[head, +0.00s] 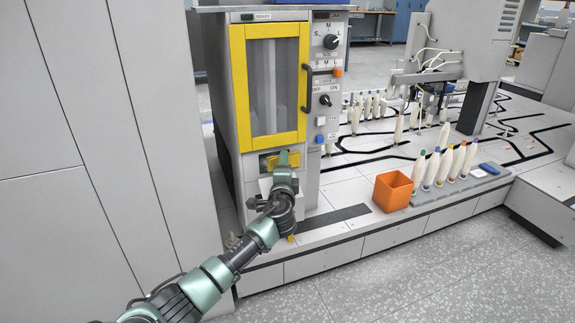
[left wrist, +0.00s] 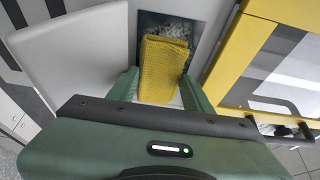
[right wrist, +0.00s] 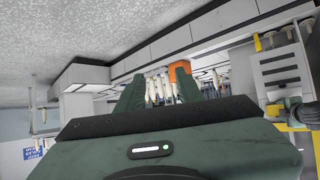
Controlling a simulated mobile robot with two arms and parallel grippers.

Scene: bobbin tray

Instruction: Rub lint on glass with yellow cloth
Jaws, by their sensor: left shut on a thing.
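The yellow cloth (left wrist: 162,68) is a folded, ribbed pad held between the fingers of my left gripper (left wrist: 160,92). In the head view my left gripper (head: 284,172) is just below the yellow-framed door, with the cloth (head: 292,159) at a small dark pane. In the left wrist view this dark glass pane (left wrist: 148,20) lies behind the cloth, with grey fuzzy lint (left wrist: 178,27) on it beside the cloth's top. Whether the cloth touches the glass I cannot tell. My right gripper (right wrist: 160,90) is open and empty, away from the cabinet; it is outside the head view.
The yellow-framed door (head: 238,90) with a dark handle is shut above the pane. A knob panel (head: 328,90) stands to its right. An orange bin (head: 393,191) and a grey tray (head: 462,192) of bobbins stand on the platform at right. The floor in front is clear.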

